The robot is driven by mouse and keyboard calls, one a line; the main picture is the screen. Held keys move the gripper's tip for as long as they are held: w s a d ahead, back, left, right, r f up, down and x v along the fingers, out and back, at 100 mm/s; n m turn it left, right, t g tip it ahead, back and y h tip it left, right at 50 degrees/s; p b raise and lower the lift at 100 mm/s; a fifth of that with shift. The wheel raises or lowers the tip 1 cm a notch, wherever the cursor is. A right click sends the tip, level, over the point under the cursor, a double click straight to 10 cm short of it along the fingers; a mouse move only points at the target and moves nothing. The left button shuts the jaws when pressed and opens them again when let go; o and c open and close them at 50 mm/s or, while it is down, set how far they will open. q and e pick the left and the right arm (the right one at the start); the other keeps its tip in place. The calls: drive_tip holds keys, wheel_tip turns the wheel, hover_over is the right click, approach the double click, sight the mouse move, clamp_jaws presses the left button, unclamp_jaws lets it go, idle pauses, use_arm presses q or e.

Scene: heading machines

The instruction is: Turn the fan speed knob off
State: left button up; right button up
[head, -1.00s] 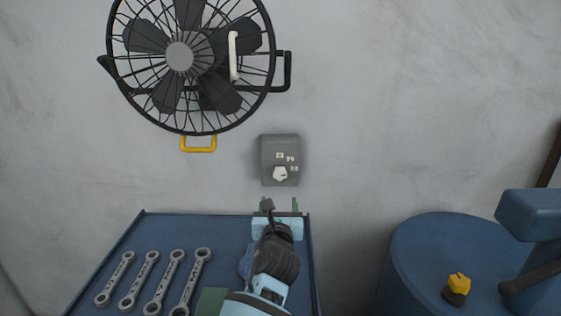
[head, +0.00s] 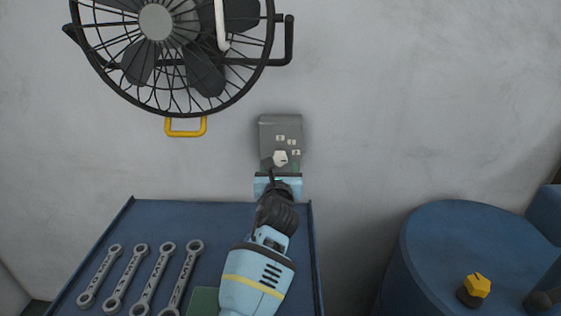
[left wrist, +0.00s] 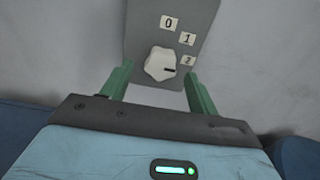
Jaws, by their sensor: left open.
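The fan speed knob (head: 280,158) is a white faceted dial low on a grey control box (head: 280,127) on the wall. In the left wrist view the knob (left wrist: 160,63) has a dark mark pointing right, close to the "2" label (left wrist: 187,60); the "0" label (left wrist: 168,22) is above it. My left gripper (head: 281,172) is open just below the box. In the left wrist view its green fingers (left wrist: 160,74) stand apart to either side of the knob's lower part, with no clear contact. My right gripper is not in view.
A black caged fan (head: 170,50) hangs on the wall at upper left, with a yellow handle (head: 186,127) below. A blue tray table (head: 220,222) holds several wrenches (head: 146,280). A blue drum (head: 450,240) with a yellow-topped knob (head: 476,287) stands at right.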

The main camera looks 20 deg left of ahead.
sight(280, 163)
use_arm(q)
drive_tip(key=x, duration=0.3)
drive_tip(key=shift+f+b, duration=0.15)
drive_tip(key=shift+b, duration=0.2)
drive_tip(key=shift+w+a, duration=0.1)
drive_tip(key=shift+w, duration=0.35)
drive_tip(key=shift+c, duration=0.3)
drive_tip(key=c, duration=0.9)
